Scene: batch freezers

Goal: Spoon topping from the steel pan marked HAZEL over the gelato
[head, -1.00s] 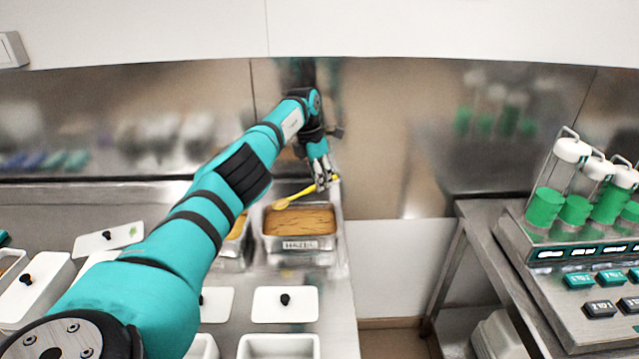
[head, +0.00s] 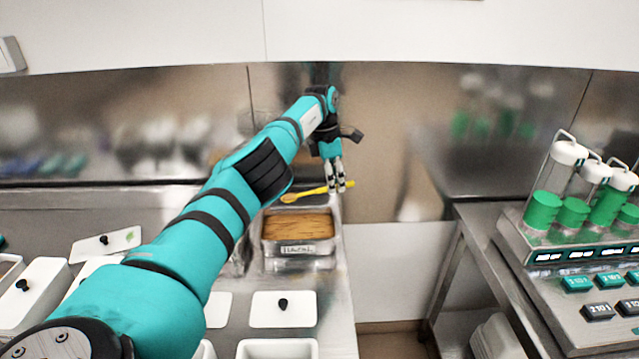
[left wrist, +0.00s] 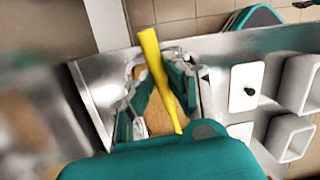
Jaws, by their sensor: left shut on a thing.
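The steel pan marked HAZEL (head: 297,249) stands near the right end of the steel counter, filled with a brown topping (head: 298,226). My left gripper (head: 338,188) is at the pan's far right corner, shut on the handle of a yellow spoon (head: 311,192). The spoon points left, its bowl above the pan's back edge; I cannot tell whether it carries topping. In the left wrist view the yellow spoon (left wrist: 155,72) lies between the two fingers. I cannot make out the gelato. My right gripper is out of view.
A white lid with a black knob (head: 283,309) lies in front of the pan, with a white tub (head: 278,347) nearer me. More white lids and tubs are at the left. A dispenser with green canisters (head: 574,213) stands on the right table, across a gap.

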